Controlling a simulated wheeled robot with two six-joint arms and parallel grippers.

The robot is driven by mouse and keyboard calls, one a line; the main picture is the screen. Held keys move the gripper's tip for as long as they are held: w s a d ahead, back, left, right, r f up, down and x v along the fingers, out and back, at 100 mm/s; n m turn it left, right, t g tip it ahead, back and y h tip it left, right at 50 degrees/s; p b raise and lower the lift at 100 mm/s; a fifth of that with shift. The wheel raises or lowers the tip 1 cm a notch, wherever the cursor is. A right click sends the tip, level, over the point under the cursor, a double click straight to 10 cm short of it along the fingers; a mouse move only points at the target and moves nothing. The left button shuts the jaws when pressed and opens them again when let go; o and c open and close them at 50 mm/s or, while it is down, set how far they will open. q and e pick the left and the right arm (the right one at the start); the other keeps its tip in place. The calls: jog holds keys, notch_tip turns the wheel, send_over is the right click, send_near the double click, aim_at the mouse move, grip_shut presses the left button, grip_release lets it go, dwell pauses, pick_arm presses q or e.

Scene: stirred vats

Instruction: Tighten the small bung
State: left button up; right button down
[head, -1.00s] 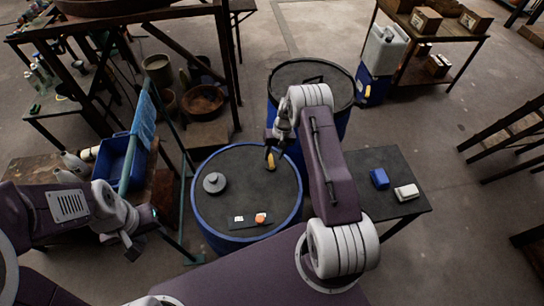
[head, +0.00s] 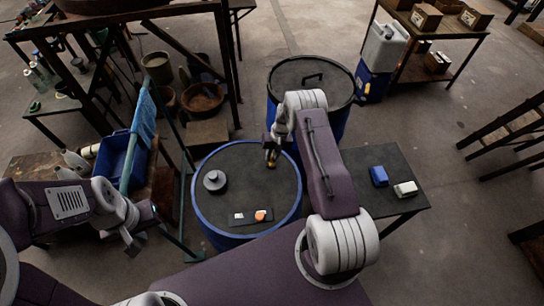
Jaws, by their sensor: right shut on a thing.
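A blue drum (head: 232,239) with a dark lid stands in the middle. My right gripper (head: 271,156) reaches over the right back part of the lid. It is shut on a small yellow thing (head: 271,164), mostly hidden by the jaws. I cannot tell whether this is the small bung or a tool. A round grey stepped cap (head: 214,183) sits on the left of the lid. An orange piece (head: 260,215) lies on a dark plate near the lid's front edge. My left gripper (head: 131,246) is left of the drum, away from the lid; its jaws are too small to read.
A second blue drum (head: 306,70) with a handled lid stands behind. A dark table (head: 385,157) at the right carries a blue block (head: 379,176) and a white block (head: 405,189). A blue bin (head: 112,157) and a teal frame stand at the left. The lid's middle is clear.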

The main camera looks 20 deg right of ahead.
jog(key=m+b, duration=0.1)
jog(key=m, duration=0.2)
jog(key=shift+a+t, duration=0.1)
jog(key=shift+t, duration=0.2)
jog(key=m, duration=0.3)
jog(key=shift+h, duration=0.3)
jog(key=m, duration=0.3)
jog(key=shift+a+t+h, duration=0.15)
jog(key=shift+t+h, duration=0.15)
jog(key=shift+t, duration=0.1)
jog(key=m+p, duration=0.1)
jog(key=m, duration=0.3)
jog(key=shift+a+r+h+p, duration=0.1)
jog(key=shift+h+p, duration=0.3)
jog(key=m, duration=0.2)
jog(key=shift+w+m, duration=0.1)
jog(key=shift+m, duration=0.2)
jog(key=shift+a+m+h+b, duration=0.1)
jog(key=shift+m+h+b, duration=0.2)
jog(key=shift+m, duration=0.9)
